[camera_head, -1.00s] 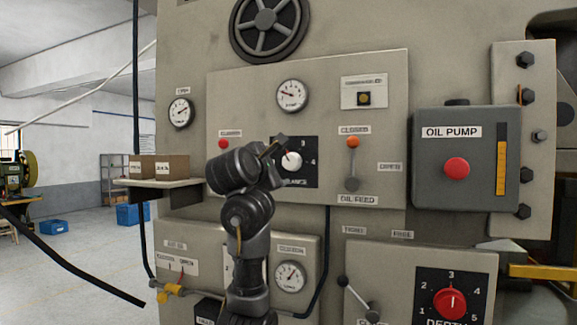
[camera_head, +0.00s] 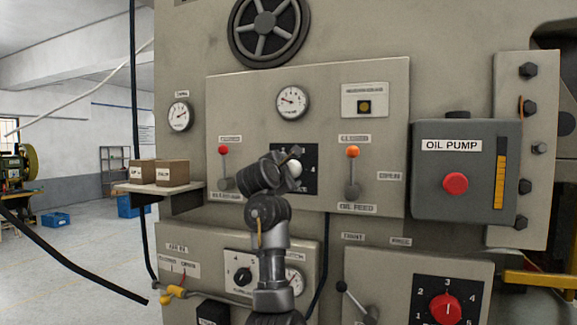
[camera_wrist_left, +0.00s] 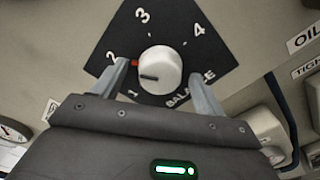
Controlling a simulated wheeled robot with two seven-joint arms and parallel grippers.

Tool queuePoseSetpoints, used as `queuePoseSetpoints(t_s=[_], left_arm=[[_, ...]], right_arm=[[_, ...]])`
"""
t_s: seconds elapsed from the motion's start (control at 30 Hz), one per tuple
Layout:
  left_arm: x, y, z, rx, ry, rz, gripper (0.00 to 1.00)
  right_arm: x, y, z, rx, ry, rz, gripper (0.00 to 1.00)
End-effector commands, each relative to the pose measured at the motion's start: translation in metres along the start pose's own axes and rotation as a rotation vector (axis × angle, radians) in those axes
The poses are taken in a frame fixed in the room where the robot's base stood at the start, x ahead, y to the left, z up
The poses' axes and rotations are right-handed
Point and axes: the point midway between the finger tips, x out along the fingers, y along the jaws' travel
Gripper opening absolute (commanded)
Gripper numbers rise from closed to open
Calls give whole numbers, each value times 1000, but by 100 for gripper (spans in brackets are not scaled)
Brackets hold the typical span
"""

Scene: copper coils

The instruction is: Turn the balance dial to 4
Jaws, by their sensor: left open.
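The balance dial is a round white knob (camera_wrist_left: 160,70) on a dark plate (camera_wrist_left: 170,25) marked 1, 2, 3 and 4, with BALANCE lettered at the lower right. A dark line on the knob and a red mark at its left edge lie on the side between 1 and 2, closer to 2. My left gripper (camera_wrist_left: 160,78) is open, with one finger on each side of the knob; contact cannot be told. In the head view my left gripper (camera_head: 288,160) covers most of the plate, and only part of the knob (camera_head: 297,171) shows. My right gripper is not in view.
A red-knobbed lever (camera_head: 224,165) stands left of the dial and an orange-knobbed oil feed lever (camera_head: 352,170) right of it. The oil pump box (camera_head: 466,185) juts out farther right. A shelf (camera_head: 165,188) with two small boxes is at the left.

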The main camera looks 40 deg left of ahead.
Motion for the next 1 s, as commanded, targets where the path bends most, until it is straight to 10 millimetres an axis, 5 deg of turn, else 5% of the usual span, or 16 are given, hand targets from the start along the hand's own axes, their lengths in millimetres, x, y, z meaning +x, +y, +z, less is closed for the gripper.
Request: queuePoseSetpoints(t_s=[0.27, 0.63, 1.0], left_arm=[[2, -1, 0, 0, -1, 0, 72], [2, -1, 0, 0, 0, 0, 28], [2, -2, -1, 78, 0, -1, 28]], right_arm=[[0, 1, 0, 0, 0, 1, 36], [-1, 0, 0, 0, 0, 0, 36], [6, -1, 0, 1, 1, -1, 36]])
